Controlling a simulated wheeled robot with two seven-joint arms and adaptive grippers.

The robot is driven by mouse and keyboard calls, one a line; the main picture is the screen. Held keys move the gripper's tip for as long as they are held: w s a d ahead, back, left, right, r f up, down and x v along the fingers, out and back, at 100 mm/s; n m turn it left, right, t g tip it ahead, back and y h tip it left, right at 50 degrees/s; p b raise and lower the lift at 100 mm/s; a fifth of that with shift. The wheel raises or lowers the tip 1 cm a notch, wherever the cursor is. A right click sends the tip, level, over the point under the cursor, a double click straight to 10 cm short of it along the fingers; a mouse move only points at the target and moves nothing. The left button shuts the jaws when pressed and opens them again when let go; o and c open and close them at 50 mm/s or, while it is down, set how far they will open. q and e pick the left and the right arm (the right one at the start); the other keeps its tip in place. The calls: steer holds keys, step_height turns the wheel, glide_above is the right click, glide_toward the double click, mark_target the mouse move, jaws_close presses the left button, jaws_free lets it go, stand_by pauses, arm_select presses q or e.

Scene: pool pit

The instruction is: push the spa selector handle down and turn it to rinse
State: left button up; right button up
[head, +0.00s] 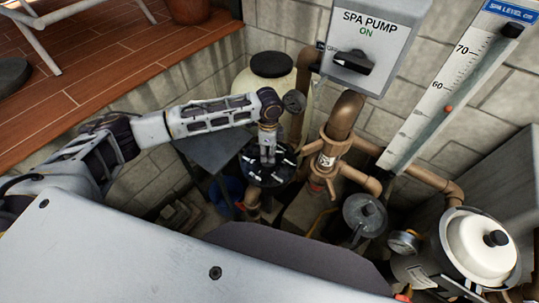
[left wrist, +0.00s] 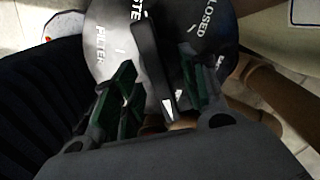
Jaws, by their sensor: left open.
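The spa selector is a dark round dial (head: 262,180) with white markings, low in the pit in the head view. My left gripper (head: 268,160) points down at it from above. In the left wrist view the dial (left wrist: 112,62) shows the words FILTER and CLOSED and a partly hidden word ending in TE. The black bar handle (left wrist: 148,58) crosses the dial, with a white mark at its lower end. My left gripper (left wrist: 158,62) is open, its green-padded fingers on either side of the handle. I cannot tell whether they touch it. RINSE is not readable. My right gripper is not in view.
Brown pipes (head: 343,118) and a valve body stand just right of the dial. A spa pump switch box (head: 375,25) and a level gauge (head: 440,85) are behind. A tan tank (head: 250,88) stands behind the dial, and a white-lidded pot (head: 478,245) is at lower right.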

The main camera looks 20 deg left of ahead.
arm_select(q)
steer(key=shift+r, duration=0.1)
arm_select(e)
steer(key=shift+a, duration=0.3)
arm_select(q)
steer(key=shift+r, duration=0.2)
step_height(320, 180, up, 2)
steer(key=shift+r+p, duration=0.1)
steer(key=shift+p, duration=1.1)
steer(key=shift+r, duration=2.15)
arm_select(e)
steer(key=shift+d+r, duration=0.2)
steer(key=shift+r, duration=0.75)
